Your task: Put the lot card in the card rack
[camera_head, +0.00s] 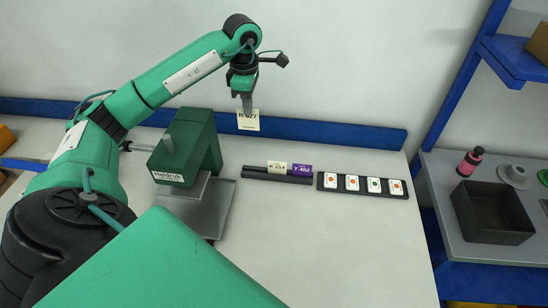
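A small cream lot card (248,122) with dark print, partly legible as "627", hangs below the fingertips of my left gripper (246,103). The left gripper points down and appears shut on the card's top edge, in the air in front of the blue back rail. The dark card rack (256,173) lies on the table, lower and to the right of the held card. A cream card (277,168) and a purple card (302,170) stand in it; its left part is bare. My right gripper is not in view.
A green press-like machine (183,158) with a grey base stands left of the rack. A black strip (362,194) with several white tiles lies right of it. The front table is clear. A side shelf holds a dark bin (492,213) and pink bottle (469,163).

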